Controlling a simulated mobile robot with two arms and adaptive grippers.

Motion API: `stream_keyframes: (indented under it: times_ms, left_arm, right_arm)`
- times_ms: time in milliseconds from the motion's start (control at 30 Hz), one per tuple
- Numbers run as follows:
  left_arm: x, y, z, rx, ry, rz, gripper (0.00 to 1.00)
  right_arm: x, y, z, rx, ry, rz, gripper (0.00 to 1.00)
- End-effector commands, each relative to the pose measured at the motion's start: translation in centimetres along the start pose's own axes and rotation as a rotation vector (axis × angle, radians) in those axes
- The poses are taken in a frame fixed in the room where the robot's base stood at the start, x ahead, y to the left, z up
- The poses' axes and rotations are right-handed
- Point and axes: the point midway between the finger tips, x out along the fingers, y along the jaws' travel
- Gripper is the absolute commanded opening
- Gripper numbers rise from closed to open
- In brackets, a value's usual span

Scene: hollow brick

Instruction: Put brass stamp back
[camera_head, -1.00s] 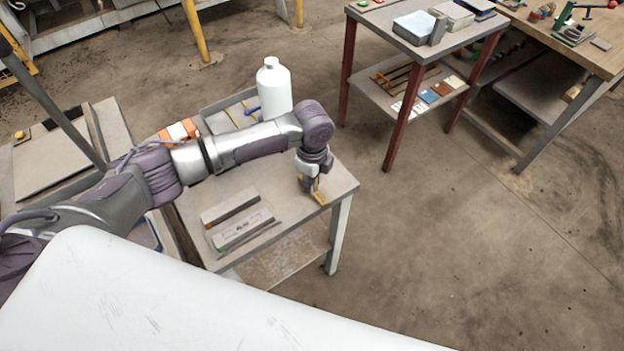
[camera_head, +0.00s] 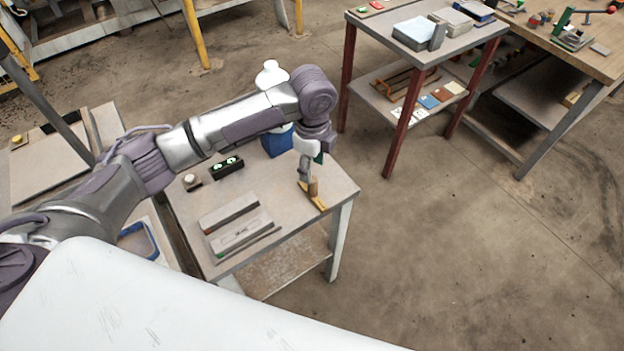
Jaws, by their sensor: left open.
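The brass stamp (camera_head: 313,188) looks like a small yellow-brown block. It stands at the right corner of the near grey table (camera_head: 285,215), on or against a flat yellow strip (camera_head: 318,203); I cannot tell which. My left gripper (camera_head: 304,179) points down just above and beside the stamp, with its fingers close to it. It is open, and its fingers partly overlap the stamp in the view. My right gripper does not show.
On the table lie long grey bars (camera_head: 240,233), a black block with pale round spots (camera_head: 227,168) and a small knob (camera_head: 192,182). A blue box (camera_head: 277,143) and a white bottle (camera_head: 271,76) are behind my arm. A red-legged table (camera_head: 462,45) stands at right.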

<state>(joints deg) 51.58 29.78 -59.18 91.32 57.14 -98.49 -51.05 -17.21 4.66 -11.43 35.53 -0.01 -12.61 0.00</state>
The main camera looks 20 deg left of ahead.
Motion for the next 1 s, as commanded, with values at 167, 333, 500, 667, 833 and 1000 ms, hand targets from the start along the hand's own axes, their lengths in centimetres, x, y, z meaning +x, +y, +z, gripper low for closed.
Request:
stream_keyframes:
  times_ms: [167,333,500,667,833,1000]
  left_arm:
    - [-2.6,0.0,0.0,0.000,0.000,-0.002,0.51]
    - [-3.5,0.0,0.0,-0.001,-0.001,0.000,0.51]
    - [-3.6,0.0,0.0,-0.001,-0.001,0.001,0.51]
    - [-3.6,0.0,0.0,-0.001,-0.001,0.001,0.51]
    - [-3.6,0.0,0.0,-0.001,-0.001,0.001,0.51]
    - [-3.6,0.0,0.0,0.000,-0.001,0.001,0.51]
  right_arm:
    - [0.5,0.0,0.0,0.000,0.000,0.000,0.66]
    - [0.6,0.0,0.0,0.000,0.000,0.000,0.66]
    - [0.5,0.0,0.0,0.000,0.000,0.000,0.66]
    - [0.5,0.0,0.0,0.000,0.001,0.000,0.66]
    - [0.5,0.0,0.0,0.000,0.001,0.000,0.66]
    - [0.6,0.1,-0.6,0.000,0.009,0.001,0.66]
